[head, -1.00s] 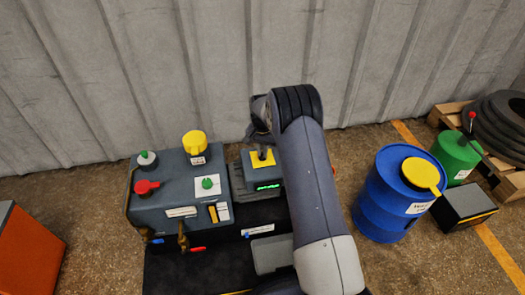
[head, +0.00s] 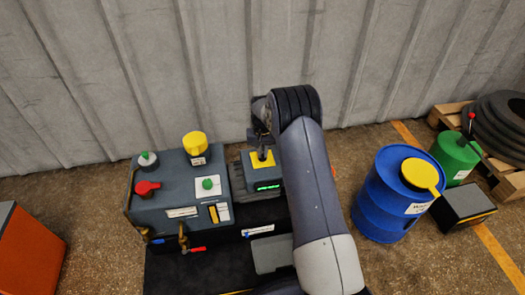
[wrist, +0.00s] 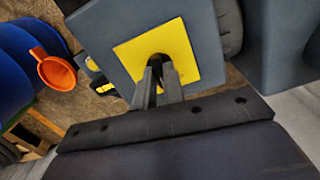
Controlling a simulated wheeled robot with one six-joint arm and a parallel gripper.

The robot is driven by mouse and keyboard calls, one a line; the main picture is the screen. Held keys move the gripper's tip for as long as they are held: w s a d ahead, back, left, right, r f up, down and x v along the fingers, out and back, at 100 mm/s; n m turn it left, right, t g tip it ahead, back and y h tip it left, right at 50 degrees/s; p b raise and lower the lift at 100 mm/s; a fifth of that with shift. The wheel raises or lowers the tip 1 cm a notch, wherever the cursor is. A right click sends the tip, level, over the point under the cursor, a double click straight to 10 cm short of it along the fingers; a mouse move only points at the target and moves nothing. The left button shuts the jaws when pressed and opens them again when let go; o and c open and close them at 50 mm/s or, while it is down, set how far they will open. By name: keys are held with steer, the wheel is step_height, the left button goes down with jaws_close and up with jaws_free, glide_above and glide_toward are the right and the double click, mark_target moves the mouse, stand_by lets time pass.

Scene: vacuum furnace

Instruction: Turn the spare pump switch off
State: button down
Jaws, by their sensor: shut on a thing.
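A small grey box (head: 246,166) with a yellow square plate (head: 270,160) and a lit green display (head: 267,187) stands right of the larger grey control unit. The plate also shows in the wrist view (wrist: 185,65). My gripper (head: 261,154) reaches down onto the plate's middle. In the wrist view, its fingertips (wrist: 158,68) are close together around a dark switch piece on the plate. The fingers hide most of that switch, and its exact position cannot be told. No readable label marks it as the spare pump switch.
A blue barrel (head: 385,205) and green canister (head: 453,153) stand right of my arm. An orange box (head: 28,250) is at left.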

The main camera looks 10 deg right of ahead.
steer(key=n, duration=0.3)
steer(key=shift+n, duration=2.1)
steer(key=shift+p, duration=0.3)
steer(key=c, duration=1.5)
jaws_free()
steer(key=shift+r, duration=0.1)
step_height(320, 180, up, 11)
steer(key=p, duration=0.2)
steer(key=shift+f, duration=0.2)
